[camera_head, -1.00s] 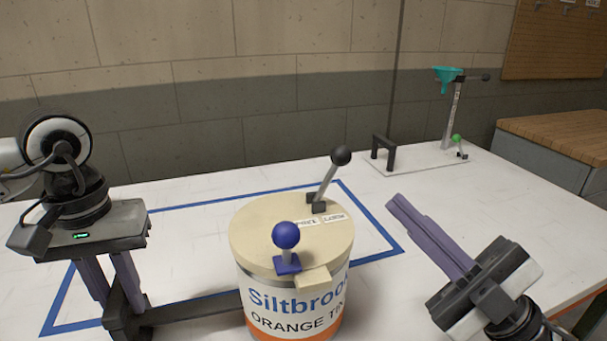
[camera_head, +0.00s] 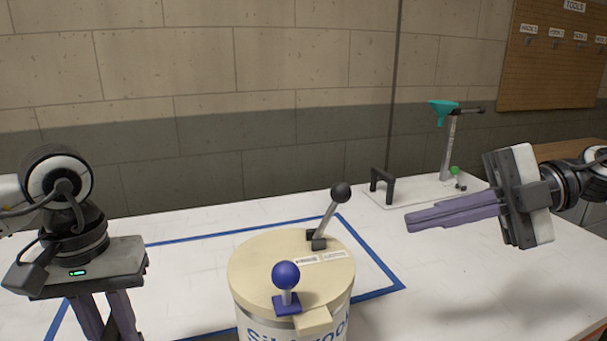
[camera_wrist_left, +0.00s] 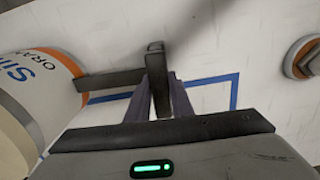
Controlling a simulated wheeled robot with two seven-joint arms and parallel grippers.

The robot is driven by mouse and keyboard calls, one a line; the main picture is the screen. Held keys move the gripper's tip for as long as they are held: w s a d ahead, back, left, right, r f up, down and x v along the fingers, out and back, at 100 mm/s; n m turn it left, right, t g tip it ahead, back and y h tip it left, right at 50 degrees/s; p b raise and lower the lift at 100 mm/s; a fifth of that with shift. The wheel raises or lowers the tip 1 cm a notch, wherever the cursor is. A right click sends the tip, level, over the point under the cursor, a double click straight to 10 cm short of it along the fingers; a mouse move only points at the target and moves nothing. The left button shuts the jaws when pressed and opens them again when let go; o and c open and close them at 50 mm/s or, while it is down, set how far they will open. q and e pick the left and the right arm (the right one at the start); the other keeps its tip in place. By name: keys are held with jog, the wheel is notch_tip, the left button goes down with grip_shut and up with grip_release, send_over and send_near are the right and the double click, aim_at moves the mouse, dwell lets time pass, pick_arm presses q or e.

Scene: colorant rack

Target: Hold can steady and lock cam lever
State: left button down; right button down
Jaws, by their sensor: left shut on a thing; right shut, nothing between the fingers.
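The can (camera_head: 250,300), with a cream lid and blue lettering, stands upright at the lower middle of the head view. A lever with a black ball knob (camera_head: 340,193) rises from a dark pivot at the lid's back edge and leans right. A blue ball knob (camera_head: 286,275) stands at the lid's front. My left gripper (camera_head: 108,325), left of the can, is shut on a black handle bar (camera_wrist_left: 115,80) reaching out from the can's side; its fingertips are cut off in the head view. My right gripper (camera_head: 409,220) is shut and empty, right of the lever, fingers pointing left.
A blue tape outline (camera_head: 375,265) marks the white table. A stand with a teal funnel (camera_head: 443,110) and a black bracket (camera_head: 381,180) are at the back right.

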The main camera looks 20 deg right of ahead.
jog(key=a+r+g+h, duration=0.1)
jog(key=a+r+h, duration=0.15)
jog(key=r, duration=0.45)
jog(key=a+r+g+h, duration=0.1)
jog(key=a+r+h, duration=0.1)
jog(key=r+h, duration=0.35)
jog(key=y, duration=0.2)
send_over(331, 212)
jog(key=s+d, duration=0.2)
jog(key=s, duration=0.1)
jog(key=shift+f, duration=3.8)
jog(key=shift+w+n, duration=0.25)
jog(key=shift+n, duration=0.05)
jog(key=shift+w+d+f+y, duration=0.15)
jog(key=shift+d+f+y, duration=0.1)
jog(key=shift+d+y, duration=0.25)
jog(key=shift+w+d+f+y, duration=0.15)
jog(key=shift+d+f+y, duration=0.15)
jog(key=shift+y, duration=0.2)
